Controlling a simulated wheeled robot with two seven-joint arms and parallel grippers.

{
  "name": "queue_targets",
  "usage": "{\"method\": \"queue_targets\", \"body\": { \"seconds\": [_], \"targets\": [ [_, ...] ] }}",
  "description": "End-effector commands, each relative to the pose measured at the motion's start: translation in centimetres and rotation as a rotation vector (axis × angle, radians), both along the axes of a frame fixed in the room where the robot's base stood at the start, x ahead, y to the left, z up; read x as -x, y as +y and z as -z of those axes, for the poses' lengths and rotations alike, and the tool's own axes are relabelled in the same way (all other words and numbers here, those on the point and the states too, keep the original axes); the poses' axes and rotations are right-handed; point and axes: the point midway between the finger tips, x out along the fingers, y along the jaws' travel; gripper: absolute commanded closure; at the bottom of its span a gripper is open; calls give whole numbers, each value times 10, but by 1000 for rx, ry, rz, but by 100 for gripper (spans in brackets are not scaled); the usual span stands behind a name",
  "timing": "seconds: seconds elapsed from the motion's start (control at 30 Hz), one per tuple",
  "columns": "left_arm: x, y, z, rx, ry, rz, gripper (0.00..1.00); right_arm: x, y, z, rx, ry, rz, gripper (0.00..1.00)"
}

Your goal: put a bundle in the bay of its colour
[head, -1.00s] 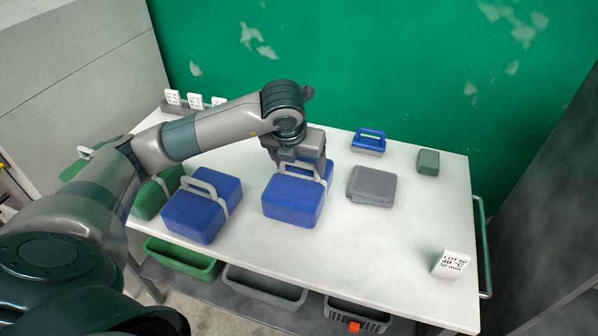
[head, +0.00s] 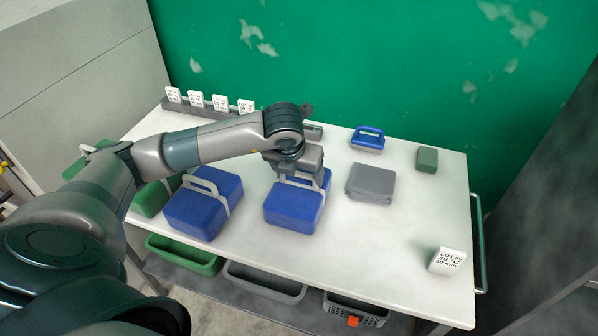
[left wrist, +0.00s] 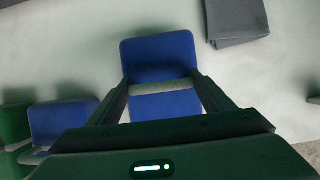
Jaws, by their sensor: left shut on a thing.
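A blue bundle (head: 292,208) with a pale strap lies on the white table (head: 365,262) near its middle. My left gripper (head: 300,176) is directly over it and shut on its pale handle; in the left wrist view the fingers (left wrist: 160,88) stand on either side of this pale band, with blue bundle (left wrist: 158,55) beyond and below. A second blue bundle (head: 200,216) with a pale handle lies to its left. A green bundle (head: 150,199) is farther left, partly hidden by my arm. My right gripper is not in view.
A grey folded cloth (head: 371,182), a blue handled item (head: 368,139) and a small green block (head: 427,159) lie to the right. A lot card (head: 446,261) stands at the right front. A green bin (head: 185,256) and grey bins (head: 265,284) sit below the table. Small cards (head: 219,103) stand at the back.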

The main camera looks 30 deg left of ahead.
Motion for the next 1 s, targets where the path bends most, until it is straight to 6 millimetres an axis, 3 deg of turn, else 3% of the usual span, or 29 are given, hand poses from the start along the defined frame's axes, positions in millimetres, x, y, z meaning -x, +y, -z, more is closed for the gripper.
{"method": "queue_targets", "body": {
  "seconds": [0.2, 0.23, 0.3, 0.73, 1.0],
  "targets": [
    [-1, 0, 1, 1, -3, -1, 88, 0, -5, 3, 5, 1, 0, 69],
    [0, 0, 1, 0, 0, 0, 19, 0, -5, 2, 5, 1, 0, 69],
    [0, 0, 1, 0, 0, 0, 7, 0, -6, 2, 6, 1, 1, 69],
    [0, 0, -2, 1, -1, 0, 7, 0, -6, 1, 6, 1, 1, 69],
    [11, -3, -28, 1, -5, 2, 7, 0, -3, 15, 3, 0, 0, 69]
  ]
}}
